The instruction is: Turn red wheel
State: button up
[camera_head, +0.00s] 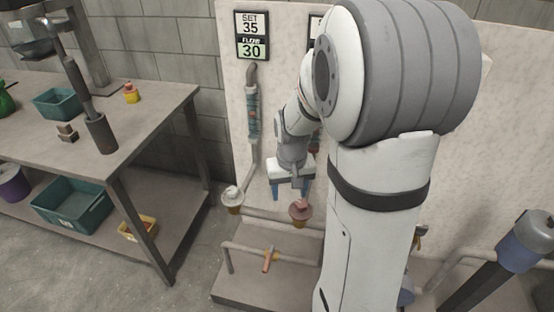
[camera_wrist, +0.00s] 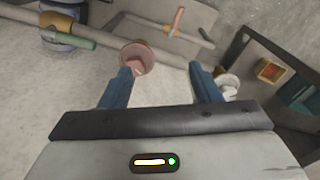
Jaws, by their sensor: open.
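The red wheel (camera_head: 300,210), a faded reddish disc on a brass-coloured stem, sits on the pipework below the wall panel. It also shows in the wrist view (camera_wrist: 136,57), left of centre. My gripper (camera_head: 289,193) hangs beside it with its two blue fingers pointing down. The fingers are apart with nothing between them. In the wrist view, one fingertip of my gripper (camera_wrist: 160,70) overlaps the edge of the red wheel; I cannot tell if they touch. A white wheel (camera_head: 232,195) stands to the left in the head view and partly behind the other finger in the wrist view (camera_wrist: 229,85).
A display (camera_head: 252,36) reads SET 35 over 30; a second is mostly hidden by my arm. A lever with an orange-red handle (camera_head: 269,260) is on a lower pipe. A green-handled lever (camera_wrist: 75,38) shows in the wrist view. A workbench (camera_head: 150,110) stands left.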

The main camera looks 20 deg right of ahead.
jog(key=m+p, duration=0.1)
jog(key=p, duration=0.3)
send_near(302, 203)
jog(key=shift+w+a+f+g, duration=0.15)
jog(key=shift+g, duration=0.15)
jog(key=shift+w+f, duration=0.1)
jog(key=shift+f, duration=0.2)
notch_tip(302, 203, down, 8)
jog(key=shift+r, duration=0.1)
jog(key=c, duration=1)
jog(key=shift+b, duration=0.3)
